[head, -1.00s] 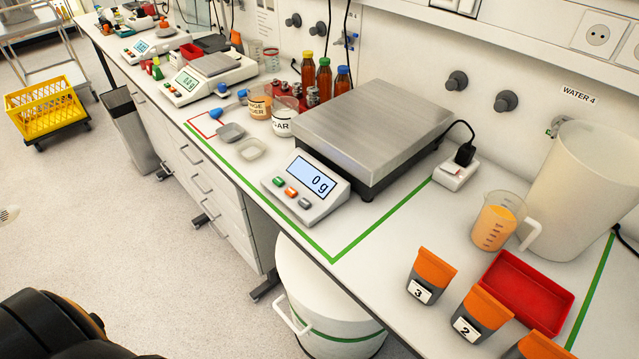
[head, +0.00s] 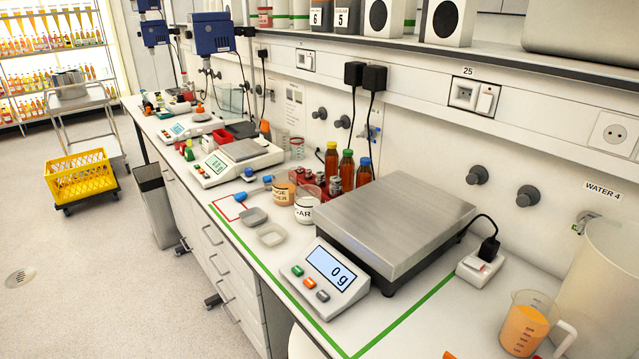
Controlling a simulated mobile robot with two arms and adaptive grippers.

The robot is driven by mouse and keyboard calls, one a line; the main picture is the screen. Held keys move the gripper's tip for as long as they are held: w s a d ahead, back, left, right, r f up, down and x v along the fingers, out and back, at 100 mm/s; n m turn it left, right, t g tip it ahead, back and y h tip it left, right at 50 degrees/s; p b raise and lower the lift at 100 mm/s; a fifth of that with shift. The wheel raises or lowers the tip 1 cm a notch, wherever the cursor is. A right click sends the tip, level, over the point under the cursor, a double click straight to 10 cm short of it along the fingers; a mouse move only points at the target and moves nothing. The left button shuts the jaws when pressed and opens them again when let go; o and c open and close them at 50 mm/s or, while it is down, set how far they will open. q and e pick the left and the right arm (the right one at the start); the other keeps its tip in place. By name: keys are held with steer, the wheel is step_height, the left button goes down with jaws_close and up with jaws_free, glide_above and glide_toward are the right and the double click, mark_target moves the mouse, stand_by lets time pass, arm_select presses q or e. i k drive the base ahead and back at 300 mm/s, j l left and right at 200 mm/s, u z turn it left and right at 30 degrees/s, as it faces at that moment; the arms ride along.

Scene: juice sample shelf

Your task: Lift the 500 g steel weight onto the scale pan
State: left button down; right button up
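The large scale has a bare steel pan (head: 395,222) at the middle right of the head view. Its display unit (head: 328,280) in front reads 0 g. Behind the pan's left end, a red holder (head: 309,176) carries small steel pieces with knobs, partly hidden by jars and bottles. They look like weights, but I cannot tell which one is 500 g. Neither of my grippers is in view.
Bottles (head: 347,170) stand close behind the pan's left end. Labelled jars (head: 307,205) and shallow dishes (head: 271,235) are to its left. A power adapter (head: 480,268) and a juice jug (head: 525,324) stand to the right. A shelf (head: 440,57) runs above.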

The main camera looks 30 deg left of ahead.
mark_target(382, 214)
steer(key=i+j, duration=0.1)
steer(key=j, duration=0.4)
steer(key=i+j+z, duration=0.1)
steer(key=j, duration=0.45)
steer(key=i+j, duration=0.1)
steer(key=j, duration=0.4)
steer(key=i+j+z, duration=0.1)
steer(key=j, duration=0.45)
